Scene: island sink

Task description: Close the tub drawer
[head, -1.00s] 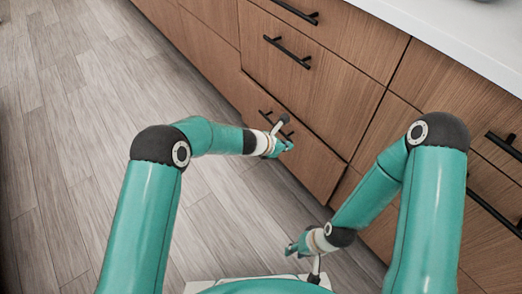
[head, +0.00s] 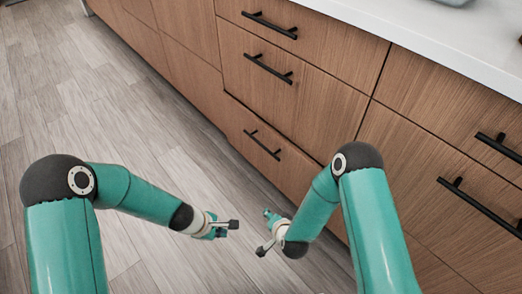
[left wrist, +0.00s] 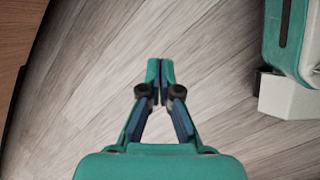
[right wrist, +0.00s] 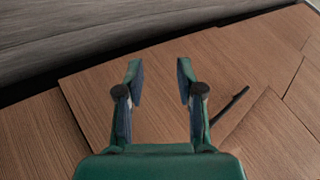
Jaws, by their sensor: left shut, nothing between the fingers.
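The tub drawer seems to be the bottom wooden drawer (head: 285,168) with a black bar handle (head: 262,145). Its front appears to stand slightly proud of its neighbours, with a dark line along its upper edge. My left gripper (head: 226,229) is shut and empty over the floor, left of the drawer and apart from it; its closed fingers show in the left wrist view (left wrist: 160,72). My right gripper (head: 268,214) is in front of the drawer's lower part. In the right wrist view its fingers (right wrist: 160,75) are open and empty, facing the wooden front; contact cannot be told.
Two more drawers with black handles (head: 268,68) are above, under a white countertop (head: 440,50). Other handled fronts (head: 480,205) stand at the right, close to my right arm. Grey plank floor (head: 130,140) is clear on the left.

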